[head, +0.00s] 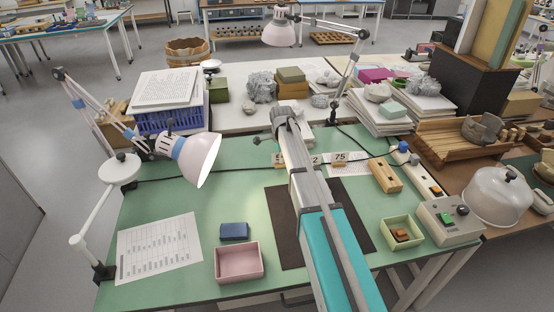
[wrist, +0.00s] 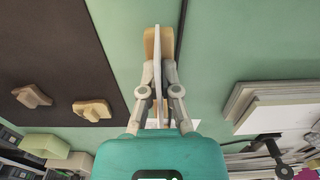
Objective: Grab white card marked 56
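In the head view, several white number cards stand on the green table behind my arm. One reads 75 (head: 340,156). A partly covered card (head: 278,158) at left shows only part of its number, and another card (head: 315,160) shows a 2. In the wrist view, a thin white card (wrist: 157,60) is seen edge-on, with a tan wooden foot (wrist: 166,45) at its far end. Its number cannot be read. My gripper (wrist: 159,74) has its fingers close together on both sides of this card and appears shut on it. My arm hides the gripper in the head view.
A dark mat (head: 258,225) lies under my arm, with brown sherds (wrist: 92,109) on it in the wrist view. A pink tray (head: 238,262), a blue box (head: 234,231) and a lamp (head: 197,155) stand at left. Paper stacks (head: 378,115) stand behind at right.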

